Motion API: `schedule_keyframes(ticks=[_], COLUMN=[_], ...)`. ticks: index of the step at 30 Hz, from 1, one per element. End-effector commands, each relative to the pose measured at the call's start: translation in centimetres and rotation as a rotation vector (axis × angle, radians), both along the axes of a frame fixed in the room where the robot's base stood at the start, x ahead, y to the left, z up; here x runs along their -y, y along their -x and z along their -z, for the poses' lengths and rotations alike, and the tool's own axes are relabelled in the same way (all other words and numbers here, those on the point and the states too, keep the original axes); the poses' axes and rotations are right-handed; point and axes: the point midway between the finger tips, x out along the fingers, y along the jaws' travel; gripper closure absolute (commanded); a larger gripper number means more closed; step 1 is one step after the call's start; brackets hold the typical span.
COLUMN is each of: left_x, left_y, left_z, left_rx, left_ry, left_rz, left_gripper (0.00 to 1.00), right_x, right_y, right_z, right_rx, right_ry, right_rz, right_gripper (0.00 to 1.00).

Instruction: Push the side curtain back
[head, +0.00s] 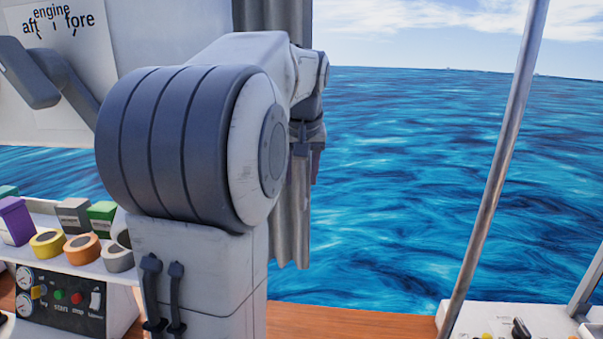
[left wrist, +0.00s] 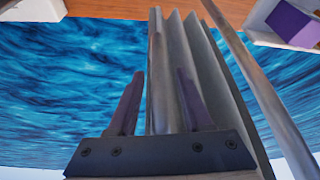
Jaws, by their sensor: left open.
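The side curtain (head: 290,235) is grey and pleated and hangs in front of the sea, partly hidden behind my left arm in the head view. In the left wrist view the curtain (left wrist: 183,45) shows its folds and one straight edge. My left gripper (head: 309,150) is at the curtain in the head view, with its fingers partly hidden. In the left wrist view the left gripper (left wrist: 160,73) is open, and the curtain's edge lies between its two purple fingers in the picture. I cannot tell whether they touch it. My right gripper is not in view.
A slanted metal pole (head: 497,170) stands to the right of the curtain. At the left are a lever (head: 45,80) on an engine panel, a shelf with coloured boxes and tape rolls (head: 82,248), and a control box (head: 60,300). Open water lies between curtain and pole.

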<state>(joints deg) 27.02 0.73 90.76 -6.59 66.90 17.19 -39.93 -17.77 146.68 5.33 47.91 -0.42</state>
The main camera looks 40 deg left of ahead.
Motion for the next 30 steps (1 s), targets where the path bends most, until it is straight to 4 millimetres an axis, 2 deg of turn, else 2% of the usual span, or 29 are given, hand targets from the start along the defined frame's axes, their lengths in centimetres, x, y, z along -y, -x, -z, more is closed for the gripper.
schedule_keyframes(ticks=[4, 5, 6, 8, 9, 30], left_x=[0.01, 0.01, 0.02, 0.02, 0.02, 0.06], left_y=[0.00, 0.00, -0.01, -0.01, -0.01, 0.00], left_z=[0.01, 0.01, 0.01, 0.00, 0.00, -0.05], left_rx=[0.000, 0.000, 0.000, 0.000, 0.000, -0.001], left_ry=[0.000, 0.000, 0.000, 0.000, 0.000, 0.000], left_rz=[0.000, 0.000, 0.000, 0.001, 0.001, 0.001], left_gripper=[0.50, 0.58, 0.73, 0.96, 1.00, 1.00], right_x=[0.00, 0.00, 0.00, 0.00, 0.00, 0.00], right_y=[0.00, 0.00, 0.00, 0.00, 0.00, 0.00], right_z=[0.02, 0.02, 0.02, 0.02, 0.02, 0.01], right_rx=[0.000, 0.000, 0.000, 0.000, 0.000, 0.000], right_ry=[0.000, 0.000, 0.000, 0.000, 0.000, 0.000], right_rz=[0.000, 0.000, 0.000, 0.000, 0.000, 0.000], right_gripper=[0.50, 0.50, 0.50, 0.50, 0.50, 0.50])
